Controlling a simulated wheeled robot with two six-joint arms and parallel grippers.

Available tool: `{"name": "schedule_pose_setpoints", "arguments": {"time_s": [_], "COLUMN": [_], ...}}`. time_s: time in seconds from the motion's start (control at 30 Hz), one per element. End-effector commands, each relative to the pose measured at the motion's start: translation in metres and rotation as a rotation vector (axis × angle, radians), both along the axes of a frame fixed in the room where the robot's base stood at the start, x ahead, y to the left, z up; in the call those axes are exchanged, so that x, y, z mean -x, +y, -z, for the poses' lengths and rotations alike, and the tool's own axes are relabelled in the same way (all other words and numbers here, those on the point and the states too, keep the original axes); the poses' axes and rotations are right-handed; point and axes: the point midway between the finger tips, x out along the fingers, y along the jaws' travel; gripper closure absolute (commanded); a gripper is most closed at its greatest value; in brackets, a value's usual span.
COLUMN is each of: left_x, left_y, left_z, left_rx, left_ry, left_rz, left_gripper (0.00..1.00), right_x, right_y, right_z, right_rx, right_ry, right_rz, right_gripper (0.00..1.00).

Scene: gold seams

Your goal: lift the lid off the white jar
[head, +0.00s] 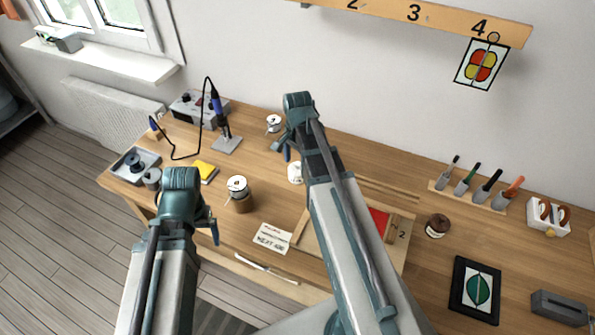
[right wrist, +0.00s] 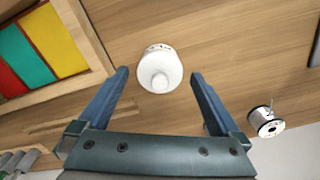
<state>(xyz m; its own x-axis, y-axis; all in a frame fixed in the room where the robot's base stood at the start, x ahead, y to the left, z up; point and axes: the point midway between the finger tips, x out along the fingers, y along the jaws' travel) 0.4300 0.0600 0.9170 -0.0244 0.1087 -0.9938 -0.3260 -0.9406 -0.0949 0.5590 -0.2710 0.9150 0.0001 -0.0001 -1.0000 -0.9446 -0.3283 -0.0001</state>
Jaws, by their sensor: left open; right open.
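The white jar (head: 295,173) stands on the workbench, partly hidden behind my right arm in the head view. In the right wrist view the white jar (right wrist: 150,52) is seen from above, with its round white lid (right wrist: 160,79) and knob facing the camera. The lid appears to be on the jar. My right gripper (head: 286,153) is open and empty. In the right wrist view its fingers (right wrist: 158,82) stand to either side of the jar, apart from it. My left gripper (head: 213,228) is open near the bench's front edge, holding nothing visible.
A spool (head: 274,123) stands behind the jar and shows in the right wrist view (right wrist: 266,121). A wooden tray (head: 396,245) with coloured panes lies to the right. A soldering iron (head: 215,102) stands back left.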

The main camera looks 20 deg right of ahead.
Motion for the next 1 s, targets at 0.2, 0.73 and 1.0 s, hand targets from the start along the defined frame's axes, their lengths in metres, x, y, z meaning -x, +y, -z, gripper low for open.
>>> {"name": "schedule_pose_setpoints", "arguments": {"time_s": [0.2,0.73,1.0], "left_x": [0.0,0.0,0.0], "left_y": [0.0,0.0,0.0], "left_z": [0.0,-0.002,-0.027], "left_rx": [0.0,0.0,0.0], "left_ry": [0.0,0.0,0.0], "left_rz": [0.0,0.0,0.0], "left_gripper": [0.1,0.1,0.1], "right_x": [0.0,0.0,0.0], "right_y": [0.0,0.0,-0.006], "right_z": [-0.001,-0.002,-0.027], "right_rx": [0.0,0.0,0.0], "right_ry": [0.0,0.0,0.0], "right_rz": [0.0,0.0,-0.004], "right_gripper": [0.31,0.85,0.85]}}
